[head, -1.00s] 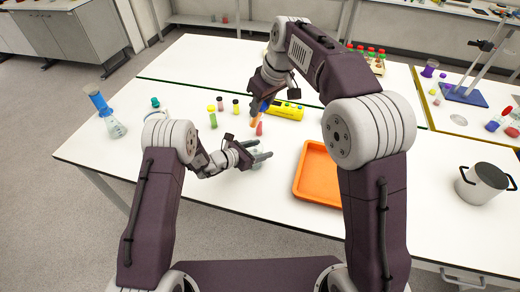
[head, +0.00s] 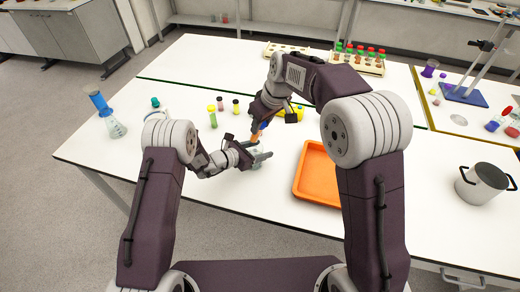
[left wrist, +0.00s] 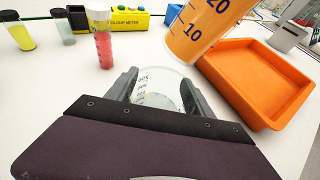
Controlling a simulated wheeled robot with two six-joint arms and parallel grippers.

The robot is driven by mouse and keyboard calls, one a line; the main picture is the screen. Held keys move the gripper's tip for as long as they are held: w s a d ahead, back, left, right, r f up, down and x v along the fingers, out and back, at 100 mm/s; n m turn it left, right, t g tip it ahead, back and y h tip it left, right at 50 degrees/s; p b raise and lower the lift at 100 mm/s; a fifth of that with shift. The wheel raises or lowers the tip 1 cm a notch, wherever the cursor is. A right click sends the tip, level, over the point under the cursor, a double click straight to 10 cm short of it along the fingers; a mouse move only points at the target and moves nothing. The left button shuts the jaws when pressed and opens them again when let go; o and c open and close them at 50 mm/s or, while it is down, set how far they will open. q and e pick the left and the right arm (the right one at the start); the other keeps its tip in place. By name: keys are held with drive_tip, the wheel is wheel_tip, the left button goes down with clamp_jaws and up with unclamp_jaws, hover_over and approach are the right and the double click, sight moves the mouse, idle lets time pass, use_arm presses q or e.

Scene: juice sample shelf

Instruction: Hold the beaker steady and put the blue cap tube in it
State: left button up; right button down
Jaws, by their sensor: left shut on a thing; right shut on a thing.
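My left gripper (head: 264,158) is shut on the clear beaker (left wrist: 158,92), which stands upright on the white table between its fingers; graduation marks show on its wall. The beaker is small and mostly hidden in the head view. My right gripper (head: 262,122) is shut on the blue cap tube (head: 256,137), which has orange contents. In the left wrist view the tube (left wrist: 208,30) is tilted, its lower end close above the beaker's far right rim. I cannot tell whether they touch. Its cap is outside the left wrist view.
An orange tray (head: 318,172) lies right of the beaker. A pink tube (left wrist: 103,42) stands behind the beaker, near a yellow colour meter (left wrist: 125,20). Small capped tubes (head: 220,104) stand farther left. A flask (head: 115,127) and a pot (head: 484,183) stand near opposite table ends.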

drive_tip(key=shift+f, duration=2.45)
drive_tip(key=c, duration=0.9)
unclamp_jaws()
drive_tip(key=shift+c, duration=0.2)
drive_tip(key=v, duration=1.2)
